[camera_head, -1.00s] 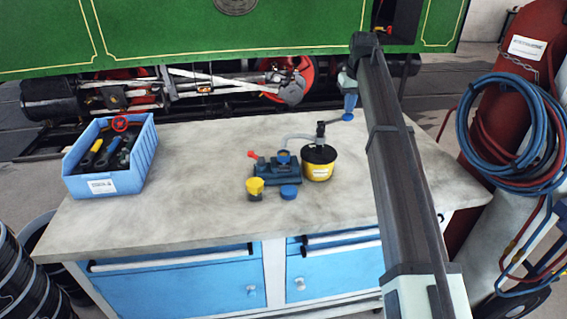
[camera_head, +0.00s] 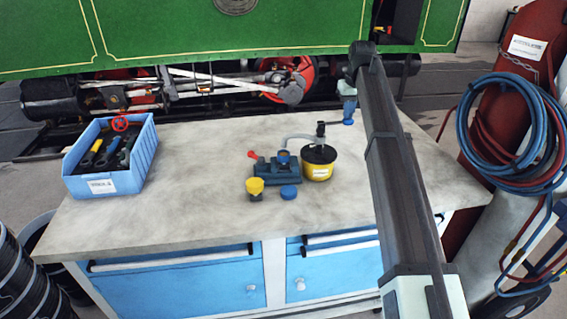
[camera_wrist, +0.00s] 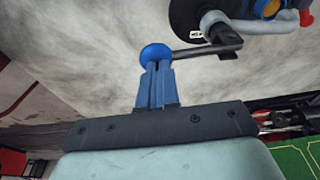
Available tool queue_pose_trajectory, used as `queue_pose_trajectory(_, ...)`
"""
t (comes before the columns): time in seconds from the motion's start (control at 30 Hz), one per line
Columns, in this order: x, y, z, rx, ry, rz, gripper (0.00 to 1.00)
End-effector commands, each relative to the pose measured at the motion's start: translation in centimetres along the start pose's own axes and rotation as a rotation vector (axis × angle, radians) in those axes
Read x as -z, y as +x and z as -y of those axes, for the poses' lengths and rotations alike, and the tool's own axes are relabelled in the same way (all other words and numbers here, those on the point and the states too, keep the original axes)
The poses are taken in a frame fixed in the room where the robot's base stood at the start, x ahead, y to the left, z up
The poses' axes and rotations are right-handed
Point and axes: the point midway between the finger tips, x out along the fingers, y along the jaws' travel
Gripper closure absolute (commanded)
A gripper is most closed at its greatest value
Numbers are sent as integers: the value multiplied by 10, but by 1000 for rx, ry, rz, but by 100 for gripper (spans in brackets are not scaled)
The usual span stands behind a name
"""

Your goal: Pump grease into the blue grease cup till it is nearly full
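The grease pump's black-lidded yellow bucket (camera_head: 318,172) stands on the bench. Its lever (camera_wrist: 205,50) ends in a blue ball knob (camera_wrist: 156,54). My gripper (camera_head: 348,114) is at the knob, and in the wrist view the blue fingers are closed against it. A grey hose (camera_head: 300,137) runs from the pump to a small blue cup (camera_head: 283,156) at the top of a dark blue holder (camera_head: 266,174) with a red handle. The hose end hides the cup's opening, so the grease level cannot be seen. A blue cap (camera_head: 289,192) lies in front of the holder.
A yellow-topped dark cup (camera_head: 255,187) stands left of the blue cap. A blue bin (camera_head: 145,155) with tools stands at the bench's left end. The bench's middle left is bare. Hoses and a red cylinder (camera_head: 510,75) stand to the right.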

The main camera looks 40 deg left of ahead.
Motion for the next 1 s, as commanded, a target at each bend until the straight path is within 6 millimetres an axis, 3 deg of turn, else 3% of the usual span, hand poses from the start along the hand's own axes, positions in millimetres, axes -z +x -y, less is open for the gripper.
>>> queue_pose_trajectory(0.43,-1,5,1,1,-1,0,100)
queue_pose_trajectory(1.0,6,-25,0,0,0,0,100)
